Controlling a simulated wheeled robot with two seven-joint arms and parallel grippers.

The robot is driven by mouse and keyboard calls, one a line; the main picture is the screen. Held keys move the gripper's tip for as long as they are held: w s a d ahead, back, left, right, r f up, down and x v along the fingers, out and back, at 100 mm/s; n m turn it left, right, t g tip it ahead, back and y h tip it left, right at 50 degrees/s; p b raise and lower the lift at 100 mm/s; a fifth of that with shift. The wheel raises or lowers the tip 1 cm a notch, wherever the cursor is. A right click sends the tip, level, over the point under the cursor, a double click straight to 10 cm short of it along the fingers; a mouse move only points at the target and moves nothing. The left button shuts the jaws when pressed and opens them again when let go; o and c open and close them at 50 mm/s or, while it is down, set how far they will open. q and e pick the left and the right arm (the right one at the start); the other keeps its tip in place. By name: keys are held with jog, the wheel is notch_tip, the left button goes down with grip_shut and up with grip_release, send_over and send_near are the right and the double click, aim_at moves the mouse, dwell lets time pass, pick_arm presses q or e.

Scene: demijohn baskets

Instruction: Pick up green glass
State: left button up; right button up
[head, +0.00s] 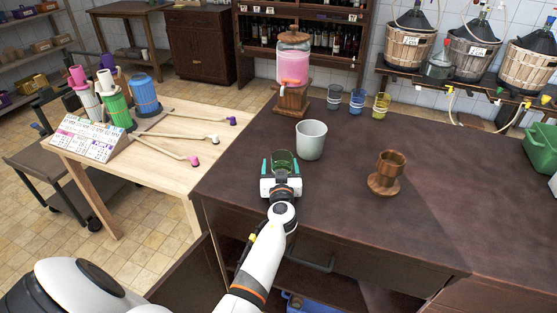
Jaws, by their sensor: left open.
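The green glass (284,157) stands on the dark brown counter (330,213), near its left edge. My left gripper (281,164) is open at the glass, with one teal-tipped finger on each side of it. The gripper body hides the lower part of the glass. I cannot tell whether the fingers touch it. My right gripper is not in view.
A white-grey bucket (311,140) stands just behind and right of the glass. A wooden stand (387,173) is further right. A pink drink dispenser (293,65) and grey, blue and yellow glasses (357,100) stand at the back. The counter's front right is clear.

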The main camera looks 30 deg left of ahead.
pick_arm(q)
jog(key=shift+w, duration=0.15)
jog(key=shift+d+r, duration=0.1)
jog(key=shift+d, duration=0.05)
jog(key=shift+d+r, duration=0.1)
jog(key=shift+d, duration=0.05)
jog(key=shift+s+d+r, duration=0.1)
jog(key=shift+s, duration=0.15)
jog(key=shift+c, duration=0.6)
jog(key=c, duration=1)
jog(key=shift+c, duration=0.2)
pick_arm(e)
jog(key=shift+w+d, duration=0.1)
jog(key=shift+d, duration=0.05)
pick_arm(q)
jog(key=shift+r, duration=0.1)
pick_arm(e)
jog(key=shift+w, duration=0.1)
